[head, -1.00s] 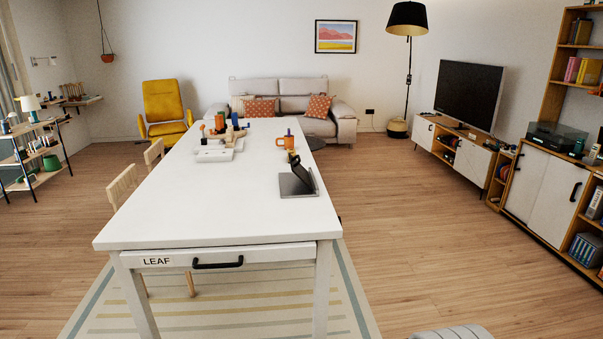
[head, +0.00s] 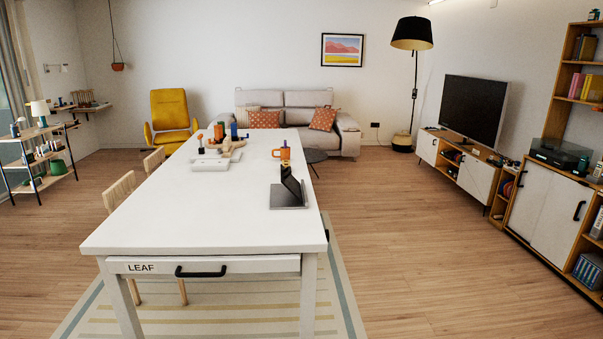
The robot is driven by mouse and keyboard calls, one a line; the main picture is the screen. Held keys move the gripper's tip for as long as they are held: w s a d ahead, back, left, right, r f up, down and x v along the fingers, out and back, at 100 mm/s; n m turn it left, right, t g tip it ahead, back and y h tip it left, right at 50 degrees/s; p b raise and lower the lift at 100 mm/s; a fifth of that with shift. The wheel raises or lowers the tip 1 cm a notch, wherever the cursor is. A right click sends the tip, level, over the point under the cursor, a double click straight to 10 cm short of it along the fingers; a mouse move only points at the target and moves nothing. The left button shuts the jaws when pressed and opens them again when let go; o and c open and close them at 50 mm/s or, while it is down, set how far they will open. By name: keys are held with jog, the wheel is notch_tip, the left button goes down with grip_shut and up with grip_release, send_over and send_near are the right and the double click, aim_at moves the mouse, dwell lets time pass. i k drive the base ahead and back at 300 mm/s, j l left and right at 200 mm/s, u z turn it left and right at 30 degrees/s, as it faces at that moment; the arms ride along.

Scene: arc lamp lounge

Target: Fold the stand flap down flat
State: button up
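The stand (head: 289,196) is a grey flat base lying on the right side of the white table (head: 200,228). Its dark flap (head: 292,183) is raised and tilted up from the base. An orange mug (head: 281,153) stands behind it on the table. My gripper is not in this view.
A drawer marked LEAF with a black handle (head: 201,271) is at the table's near end. A white tray (head: 211,163) and several small items stand farther back. Wooden chairs (head: 119,190) line the left side. The floor right of the table (head: 400,240) is clear.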

aim_at(291, 183)
jog(key=i+l, duration=0.1)
jog(key=l, duration=0.3)
jog(key=i+l, duration=0.1)
jog(key=l, duration=0.3)
jog(key=i+l, duration=0.1)
jog(key=l, duration=0.3)
jog(key=i+l, duration=0.1)
jog(key=l, duration=0.3)
jog(key=i+l, duration=0.1)
jog(key=l, duration=0.3)
jog(key=i+l, duration=0.2)
jog(key=i, duration=0.25)
jog(key=i+l+u, duration=0.1)
jog(key=i+l, duration=0.15)
jog(key=i, duration=0.2)
jog(key=i+l, duration=0.2)
jog(key=i, duration=0.25)
jog(key=i+j, duration=0.75)
jog(key=i, duration=0.25)
jog(key=j+u, duration=0.05)
